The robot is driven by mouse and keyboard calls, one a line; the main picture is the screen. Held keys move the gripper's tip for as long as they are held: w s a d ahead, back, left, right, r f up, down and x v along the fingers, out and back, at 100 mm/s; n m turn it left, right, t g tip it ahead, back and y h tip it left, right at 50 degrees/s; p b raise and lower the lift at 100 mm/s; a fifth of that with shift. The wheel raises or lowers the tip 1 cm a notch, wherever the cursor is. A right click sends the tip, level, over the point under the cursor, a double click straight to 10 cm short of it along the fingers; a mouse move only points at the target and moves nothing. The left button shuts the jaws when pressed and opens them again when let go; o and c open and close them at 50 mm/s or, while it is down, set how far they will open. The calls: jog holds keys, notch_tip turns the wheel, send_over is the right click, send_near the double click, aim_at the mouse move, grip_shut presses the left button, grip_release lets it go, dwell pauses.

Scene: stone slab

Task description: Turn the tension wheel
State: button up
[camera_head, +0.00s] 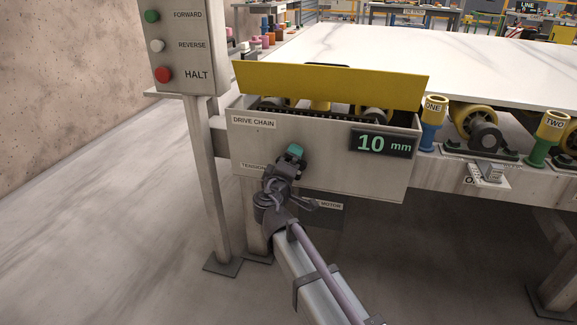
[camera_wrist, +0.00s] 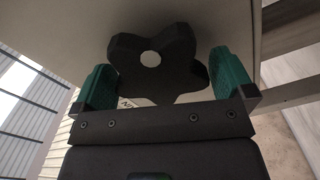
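The tension wheel (camera_wrist: 152,58) is a dark lobed knob with a pale round centre, on the front of the grey drive chain box (camera_head: 320,165). In the wrist view it lies between the two green fingers of my gripper (camera_wrist: 160,78). In the head view my gripper (camera_head: 294,152) is at the box front, by the partly covered "TENSION" label (camera_head: 253,167), and hides the wheel. A display (camera_head: 384,143) on the box reads 10 mm.
The yellow lid (camera_head: 330,84) of the box stands raised, with the chain below it. A control post (camera_head: 185,45) with FORWARD, REVERSE and HALT buttons stands at left. A white slab (camera_head: 400,55) lies behind. Yellow-topped posts ONE (camera_head: 433,110) and TWO (camera_head: 548,128) are at right.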

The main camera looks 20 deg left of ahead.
jog(key=s, duration=1)
jog(key=shift+s+d, duration=0.3)
jog(key=shift+s, duration=0.1)
